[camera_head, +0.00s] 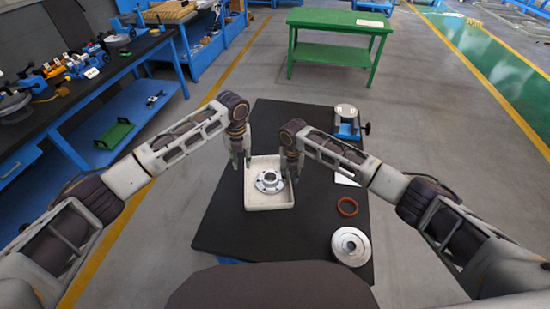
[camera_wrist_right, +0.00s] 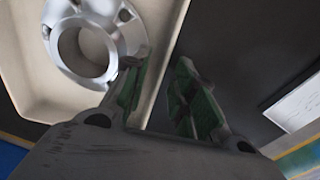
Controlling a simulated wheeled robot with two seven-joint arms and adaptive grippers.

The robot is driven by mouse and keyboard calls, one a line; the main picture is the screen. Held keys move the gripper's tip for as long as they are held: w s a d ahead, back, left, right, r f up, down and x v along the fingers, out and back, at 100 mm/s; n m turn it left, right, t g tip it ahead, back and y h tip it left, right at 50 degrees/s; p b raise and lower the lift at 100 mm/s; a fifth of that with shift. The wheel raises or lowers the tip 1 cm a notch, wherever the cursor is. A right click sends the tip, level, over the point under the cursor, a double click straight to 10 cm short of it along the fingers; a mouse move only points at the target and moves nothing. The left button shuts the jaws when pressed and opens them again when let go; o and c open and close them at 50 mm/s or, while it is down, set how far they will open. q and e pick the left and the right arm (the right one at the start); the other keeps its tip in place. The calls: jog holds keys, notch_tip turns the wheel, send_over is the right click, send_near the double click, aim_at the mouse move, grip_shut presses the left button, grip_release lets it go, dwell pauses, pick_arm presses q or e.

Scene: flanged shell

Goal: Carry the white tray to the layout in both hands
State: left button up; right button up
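The white tray (camera_head: 270,203) lies on the black table top, with a silver flanged part (camera_head: 269,181) inside it. The part and the tray wall (camera_wrist_right: 164,60) also show in the right wrist view. My right gripper (camera_head: 291,172) is at the tray's right rim; in the wrist view its green-padded fingers (camera_wrist_right: 160,95) stand apart, one inside the tray and one outside, with the wall between them. My left gripper (camera_head: 241,163) points down at the tray's left rim; its finger gap is too small to make out. I cannot tell which thing is the layout.
On the same black table (camera_head: 225,228) are an orange ring (camera_head: 347,206), a silver flanged disc (camera_head: 351,245), a white flat piece (camera_head: 346,180) partly behind my right arm, and a blue fixture (camera_head: 347,125) at the back right. A green table (camera_head: 337,47) stands beyond.

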notch_tip(320, 180, up, 12)
dwell(0.9)
dwell(0.6)
